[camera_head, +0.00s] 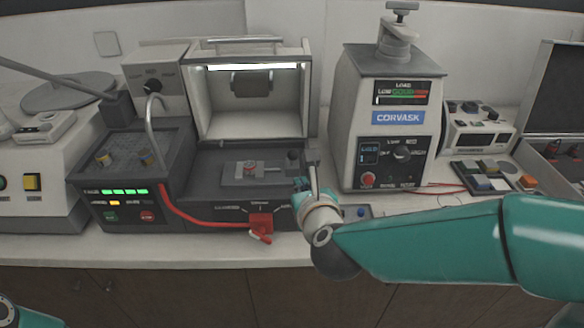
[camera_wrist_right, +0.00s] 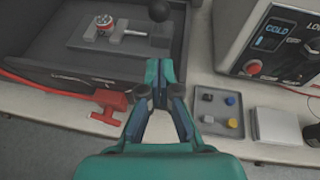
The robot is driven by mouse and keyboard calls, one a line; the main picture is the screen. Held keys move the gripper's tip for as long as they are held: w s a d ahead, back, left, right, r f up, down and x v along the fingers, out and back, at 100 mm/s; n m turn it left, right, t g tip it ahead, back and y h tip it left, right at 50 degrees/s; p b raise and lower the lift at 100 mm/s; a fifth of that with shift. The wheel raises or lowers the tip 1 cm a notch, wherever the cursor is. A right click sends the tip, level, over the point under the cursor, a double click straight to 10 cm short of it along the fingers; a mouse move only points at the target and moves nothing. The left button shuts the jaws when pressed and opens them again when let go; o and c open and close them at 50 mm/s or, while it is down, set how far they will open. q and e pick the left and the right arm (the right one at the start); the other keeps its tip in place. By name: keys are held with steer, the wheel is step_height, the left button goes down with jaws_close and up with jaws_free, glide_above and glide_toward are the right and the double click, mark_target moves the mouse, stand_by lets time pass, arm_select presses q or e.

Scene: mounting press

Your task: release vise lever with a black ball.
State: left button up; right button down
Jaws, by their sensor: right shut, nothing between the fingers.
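The vise (camera_head: 238,171) is a grey block on the dark bed of the open-hooded machine, with a small red and silver round piece between its jaws. It also shows at the top left of the right wrist view (camera_wrist_right: 128,33). The lever's black ball (camera_head: 292,157) stands at the right end of the vise; it also shows at the top edge of the right wrist view (camera_wrist_right: 158,9). My right gripper (camera_wrist_right: 162,66) is shut and empty, in front of the ball and apart from it in the picture. My left gripper is out of view.
A red handle (camera_head: 261,222) with a red cable sits on the machine's front. The CORVASK unit (camera_head: 390,125) stands to the right. A small grey tray (camera_wrist_right: 206,121) with coloured blocks and a pale block (camera_wrist_right: 279,127) lie on the counter right of my gripper.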

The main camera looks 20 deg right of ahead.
mark_target(293, 159)
steer(key=w+p, duration=0.1)
steer(key=w, duration=0.1)
steer(key=w+r+p, duration=0.1)
steer(key=shift+w+d, duration=0.15)
steer(key=shift+w, duration=0.2)
steer(key=shift+w+r, duration=0.15)
steer(key=shift+w, duration=0.25)
